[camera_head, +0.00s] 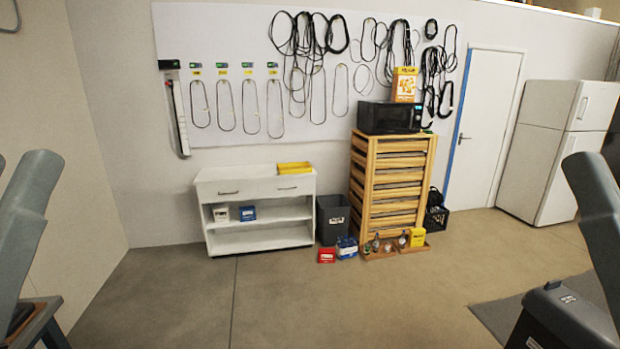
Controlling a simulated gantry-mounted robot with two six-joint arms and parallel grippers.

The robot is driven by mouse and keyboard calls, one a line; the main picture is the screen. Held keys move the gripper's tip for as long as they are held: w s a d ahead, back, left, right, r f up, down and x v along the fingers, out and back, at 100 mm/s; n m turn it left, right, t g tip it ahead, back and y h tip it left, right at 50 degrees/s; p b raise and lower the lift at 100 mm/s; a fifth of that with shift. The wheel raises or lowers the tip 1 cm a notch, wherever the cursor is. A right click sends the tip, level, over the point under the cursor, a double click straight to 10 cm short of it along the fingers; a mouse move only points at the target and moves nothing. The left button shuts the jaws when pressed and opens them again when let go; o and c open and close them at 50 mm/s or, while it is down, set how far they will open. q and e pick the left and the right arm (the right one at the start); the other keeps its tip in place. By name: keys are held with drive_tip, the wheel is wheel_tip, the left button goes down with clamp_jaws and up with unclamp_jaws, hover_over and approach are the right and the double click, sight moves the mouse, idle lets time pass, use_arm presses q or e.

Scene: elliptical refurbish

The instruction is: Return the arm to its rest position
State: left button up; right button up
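Neither of my grippers shows in the head view, and I see no fingertips. A grey rounded post stands at the left edge and a similar one at the right edge. I cannot tell whether they are parts of my arms or of a machine. Nothing held is visible.
A white cabinet (255,189), a dark bin (332,219) and a wooden drawer stack (391,190) topped by a black microwave (388,117) stand along the wall. Small boxes and a black crate (436,219) are near them. A white fridge (557,150) is right. The middle floor (300,295) is clear.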

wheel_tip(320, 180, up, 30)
drive_tip(key=p, duration=2.6)
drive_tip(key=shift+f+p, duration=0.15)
drive_tip(key=shift+p, duration=0.2)
